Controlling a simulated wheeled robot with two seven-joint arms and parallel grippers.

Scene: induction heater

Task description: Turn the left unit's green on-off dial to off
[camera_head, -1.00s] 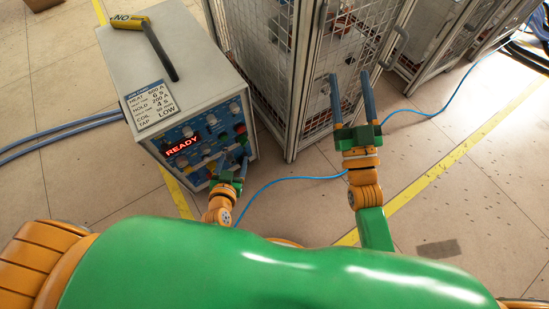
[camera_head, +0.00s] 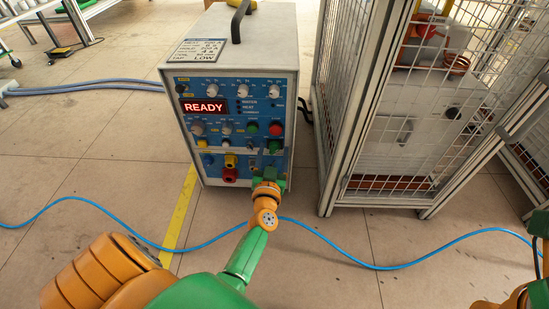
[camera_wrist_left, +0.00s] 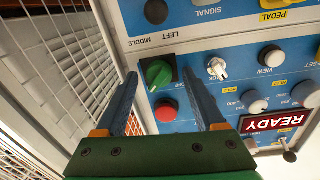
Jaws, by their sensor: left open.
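The heater unit (camera_head: 250,60) is a grey box with a blue panel and a lit READY display (camera_head: 203,106). Its green on-off dial (camera_head: 273,146) sits low on the panel's right side, below a red button (camera_head: 276,129). In the left wrist view, upside down, the green dial (camera_wrist_left: 157,73) is on a black square plate, beside the red button (camera_wrist_left: 167,110). My left gripper (camera_head: 271,162) is open in front of the panel. Its fingertips (camera_wrist_left: 162,80) appear either side of the dial; contact is not clear. My right arm is cut off at the head view's right edge.
A mesh cage (camera_head: 335,110) stands close right of the unit. Other knobs and yellow and red sockets (camera_head: 230,174) crowd the panel near the gripper. A blue cable (camera_head: 390,267) crosses the floor, which is otherwise largely clear in front.

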